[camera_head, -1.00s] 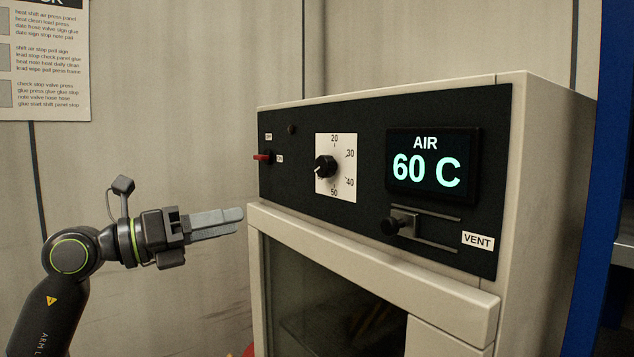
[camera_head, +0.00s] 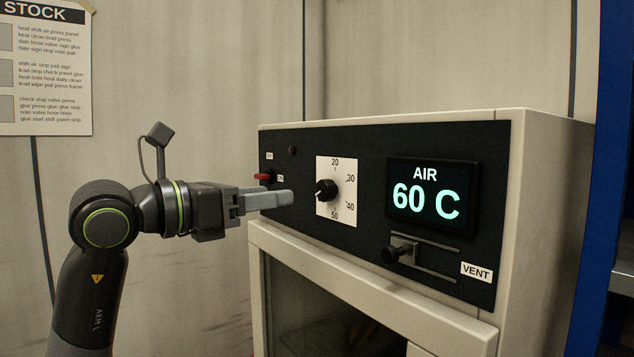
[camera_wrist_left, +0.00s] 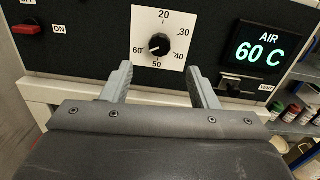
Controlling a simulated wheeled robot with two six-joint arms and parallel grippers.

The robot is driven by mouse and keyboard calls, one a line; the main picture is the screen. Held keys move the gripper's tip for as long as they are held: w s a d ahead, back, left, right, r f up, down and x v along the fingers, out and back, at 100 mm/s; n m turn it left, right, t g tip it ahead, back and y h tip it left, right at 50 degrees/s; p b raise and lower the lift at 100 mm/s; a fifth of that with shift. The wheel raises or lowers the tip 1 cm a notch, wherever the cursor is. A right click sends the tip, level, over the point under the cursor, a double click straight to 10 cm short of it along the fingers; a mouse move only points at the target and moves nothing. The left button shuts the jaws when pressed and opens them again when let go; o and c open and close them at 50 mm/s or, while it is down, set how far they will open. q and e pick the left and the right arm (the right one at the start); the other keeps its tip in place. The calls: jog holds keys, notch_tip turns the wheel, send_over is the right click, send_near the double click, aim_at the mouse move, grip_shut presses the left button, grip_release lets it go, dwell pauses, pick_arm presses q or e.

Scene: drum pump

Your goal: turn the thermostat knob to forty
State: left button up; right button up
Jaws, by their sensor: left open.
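The black thermostat knob (camera_head: 327,189) sits on a white dial plate (camera_head: 347,173) marked 20 to 60, on the oven's black panel. Its white pointer mark faces lower left, toward 60. The knob also shows in the left wrist view (camera_wrist_left: 159,44). The lit display (camera_head: 428,187) reads AIR 60 C. My left gripper (camera_head: 282,198) is just left of the dial in the head view, apart from the knob. In the left wrist view its two fingers (camera_wrist_left: 161,72) are spread and empty, with the knob beyond and between them. My right gripper is not in view.
A red switch lever (camera_head: 263,177) sits on the panel left of the dial, close to my left fingers. A black vent slider knob (camera_head: 392,255) sticks out below the display. A blue upright (camera_head: 597,180) stands at the right. Shelved jars (camera_wrist_left: 293,112) show in the wrist view.

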aim_at(321, 190)
pick_arm(q)
jog(key=p+x, duration=0.2)
jog(key=x, duration=0.6)
jog(key=shift+w+d+r+p, duration=0.1)
jog(key=shift+w+d+p, duration=0.05)
jog(key=shift+d+p, duration=0.15)
jog(key=shift+w+d, duration=0.45)
jog(key=shift+d, duration=0.1)
jog(key=c, duration=1)
